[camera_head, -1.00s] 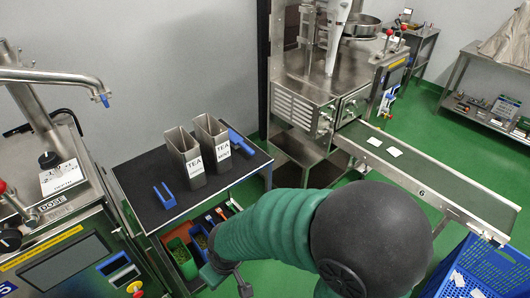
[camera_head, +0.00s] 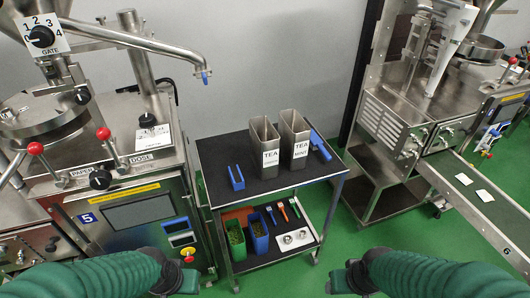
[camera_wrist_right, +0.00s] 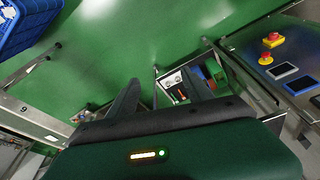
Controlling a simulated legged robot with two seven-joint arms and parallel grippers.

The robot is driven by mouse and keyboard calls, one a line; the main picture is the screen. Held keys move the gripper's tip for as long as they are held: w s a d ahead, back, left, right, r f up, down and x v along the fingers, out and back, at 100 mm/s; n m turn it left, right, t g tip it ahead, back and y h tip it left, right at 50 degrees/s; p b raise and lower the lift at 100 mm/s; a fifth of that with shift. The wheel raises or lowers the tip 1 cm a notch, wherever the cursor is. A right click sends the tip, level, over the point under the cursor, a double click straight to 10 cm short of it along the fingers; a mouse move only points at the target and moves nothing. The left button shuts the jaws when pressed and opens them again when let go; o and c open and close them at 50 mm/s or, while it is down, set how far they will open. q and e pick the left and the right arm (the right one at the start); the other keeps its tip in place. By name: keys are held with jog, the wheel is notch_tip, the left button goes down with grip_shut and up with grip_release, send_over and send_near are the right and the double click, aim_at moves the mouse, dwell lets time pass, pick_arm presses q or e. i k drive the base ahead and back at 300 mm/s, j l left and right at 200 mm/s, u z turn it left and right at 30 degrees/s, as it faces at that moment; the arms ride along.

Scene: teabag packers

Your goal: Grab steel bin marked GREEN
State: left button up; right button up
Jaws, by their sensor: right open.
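Two tall steel bins stand upright side by side on the dark top of a cart (camera_head: 215,158). The left bin (camera_head: 262,135) has a white label reading TEA, with a second line too small to read surely. The right bin (camera_head: 294,130) has a label that seems to read TEA MINT. My right gripper (camera_head: 345,278) is low at the bottom right, well in front of the cart and apart from both bins. In the right wrist view its fingers (camera_wrist_right: 162,92) are spread and empty. My left gripper (camera_head: 178,276) is low at the bottom left; its jaws are unclear.
A blue scoop (camera_head: 320,146) lies right of the bins and a blue holder (camera_head: 236,178) left of them. The lower shelf carries green (camera_head: 258,236) and blue containers and small tools. Machines flank the cart, with a conveyor (camera_head: 480,190) at right. Green floor (camera_head: 330,255) is free in front.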

aim_at(264, 140)
jog(key=i+l+u, duration=0.1)
jog(key=l, duration=0.2)
jog(key=i+l+u, duration=0.1)
jog(key=i+l, duration=0.15)
jog(key=i+l+u, duration=0.1)
jog(key=l, duration=0.3)
jog(key=i+l+u, duration=0.1)
jog(key=l, duration=0.2)
jog(key=i+l+u, duration=0.1)
jog(key=l, duration=0.25)
jog(key=i, duration=0.1)
